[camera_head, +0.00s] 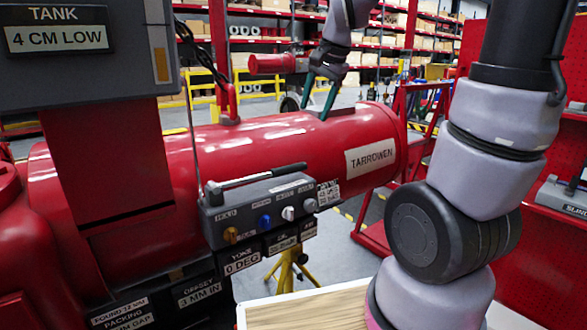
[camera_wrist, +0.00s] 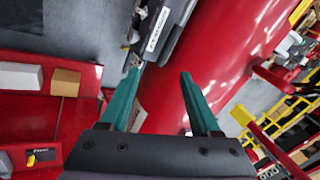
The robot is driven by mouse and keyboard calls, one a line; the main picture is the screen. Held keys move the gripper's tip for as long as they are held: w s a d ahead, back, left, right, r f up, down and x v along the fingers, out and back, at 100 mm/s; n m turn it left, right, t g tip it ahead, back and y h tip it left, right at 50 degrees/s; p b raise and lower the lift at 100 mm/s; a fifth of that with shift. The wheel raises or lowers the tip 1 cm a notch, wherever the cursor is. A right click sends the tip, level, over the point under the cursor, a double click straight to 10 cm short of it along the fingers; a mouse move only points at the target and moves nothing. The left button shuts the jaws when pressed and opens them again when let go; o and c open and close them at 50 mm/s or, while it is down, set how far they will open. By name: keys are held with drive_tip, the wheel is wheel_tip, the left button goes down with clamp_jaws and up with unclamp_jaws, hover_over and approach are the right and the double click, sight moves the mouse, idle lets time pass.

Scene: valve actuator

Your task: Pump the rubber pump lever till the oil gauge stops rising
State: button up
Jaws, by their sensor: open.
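A grey control block (camera_head: 265,207) on the front of the red cylinder carries a bar with a black grip (camera_head: 278,173) along its top, which looks like the pump lever. A tall grey box (camera_head: 80,75) at upper left has an amber strip (camera_head: 161,64) that may be the oil gauge; its level cannot be read. My gripper (camera_head: 315,109) is open and empty, its teal fingers pointing down at the top of the cylinder, behind and apart from the lever. In the wrist view my gripper (camera_wrist: 160,73) shows the red cylinder (camera_wrist: 222,55) beyond its fingers.
The cylinder (camera_head: 290,145), labelled TARROWEN, fills the middle. Coloured knobs (camera_head: 264,222) line the block's front. A thin upright rod (camera_head: 193,120) stands at the block's left end. A red fitting (camera_head: 271,64) is behind. A wooden surface (camera_head: 310,308) lies at front.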

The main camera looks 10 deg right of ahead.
sight(292, 166)
drive_tip(key=w+a+f+m, duration=0.1)
drive_tip(key=w+f, duration=0.3)
drive_tip(key=f, duration=0.3)
drive_tip(key=w+a+f+m+g, duration=0.1)
drive_tip(key=w+f, duration=0.3)
drive_tip(key=f, duration=0.2)
drive_tip(key=w+a+f+m, duration=0.1)
drive_tip(key=w+f, duration=0.3)
drive_tip(key=f, duration=0.3)
drive_tip(key=shift+w+a+f+m+g+h, duration=0.1)
drive_tip(key=shift+w+f+m+g+h, duration=0.2)
drive_tip(key=shift+w+m, duration=0.1)
drive_tip(key=shift+c, duration=0.3)
clamp_jaws()
